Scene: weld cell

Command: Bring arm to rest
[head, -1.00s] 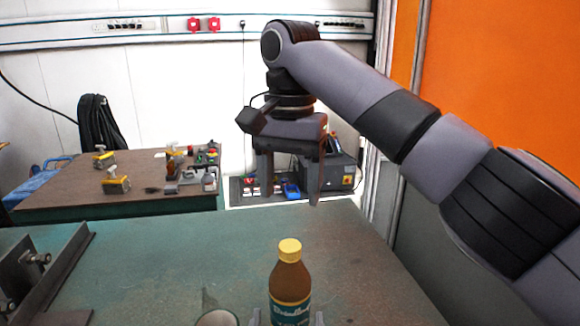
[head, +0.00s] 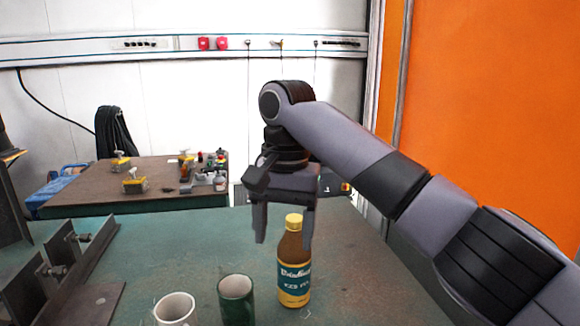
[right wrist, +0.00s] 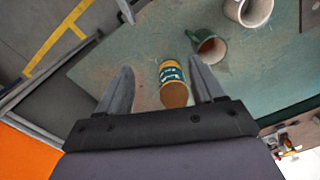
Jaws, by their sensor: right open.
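My right gripper (head: 284,232) hangs fingers-down from the arm that comes in from the right of the head view. Its two fingers are apart with nothing held. In the head view it overlaps the cap of a brown bottle (head: 294,268) with a yellow cap and a teal label, which stands upright on the green table (head: 150,250). In the right wrist view the bottle (right wrist: 173,84) shows between the open fingers (right wrist: 163,82), apart from them and lower down. My left gripper is not in view.
A green mug (head: 236,300) and a white mug (head: 175,310) stand left of the bottle. Steel fixture plates (head: 85,260) are at the table's left. A second table (head: 90,195) with clamps and small tools stands behind. An orange panel (head: 490,120) is at the right.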

